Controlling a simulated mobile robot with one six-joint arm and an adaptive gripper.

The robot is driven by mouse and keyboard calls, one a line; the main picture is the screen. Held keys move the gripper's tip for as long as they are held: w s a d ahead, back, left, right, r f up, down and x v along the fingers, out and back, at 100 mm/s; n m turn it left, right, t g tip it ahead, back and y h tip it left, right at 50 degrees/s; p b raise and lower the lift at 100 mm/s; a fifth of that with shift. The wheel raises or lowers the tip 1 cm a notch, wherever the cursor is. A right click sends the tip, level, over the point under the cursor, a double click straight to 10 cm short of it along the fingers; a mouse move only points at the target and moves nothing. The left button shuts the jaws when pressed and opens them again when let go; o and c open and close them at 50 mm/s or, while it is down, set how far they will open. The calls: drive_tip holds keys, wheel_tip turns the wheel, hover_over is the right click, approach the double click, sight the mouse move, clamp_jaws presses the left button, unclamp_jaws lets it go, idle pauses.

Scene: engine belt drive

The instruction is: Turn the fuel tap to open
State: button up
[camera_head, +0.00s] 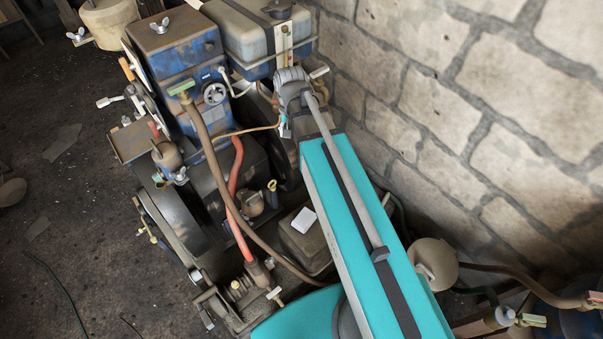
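The engine (190,100) stands left of my teal arm, with a pale fuel tank (240,38) at its top right. A thin orange-brown line (247,130) runs from the engine to a small light-blue and white part (284,128) below the tank. This part may be the fuel tap, but it is too small to tell its handle position. My grey gripper end (291,84) is at the far end of my arm, just below the tank's right side. Its fingertips cannot be made out, and I cannot tell whether it touches the tap.
A stone wall (450,100) closes off the right side. A brown hose (222,175) and a red hose (236,200) cross the engine's front. A round tan vessel (436,262) stands right of my arm. The dark floor (60,190) at left is mostly clear.

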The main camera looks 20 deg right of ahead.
drive_tip(key=s+f+n+b, duration=0.3)
drive_tip(key=s+f+b, duration=0.2)
drive_tip(key=s, duration=0.3)
drive_tip(key=shift+a+f+n, duration=0.15)
drive_tip(key=shift+f+n, duration=0.2)
drive_tip(key=shift+n, duration=0.05)
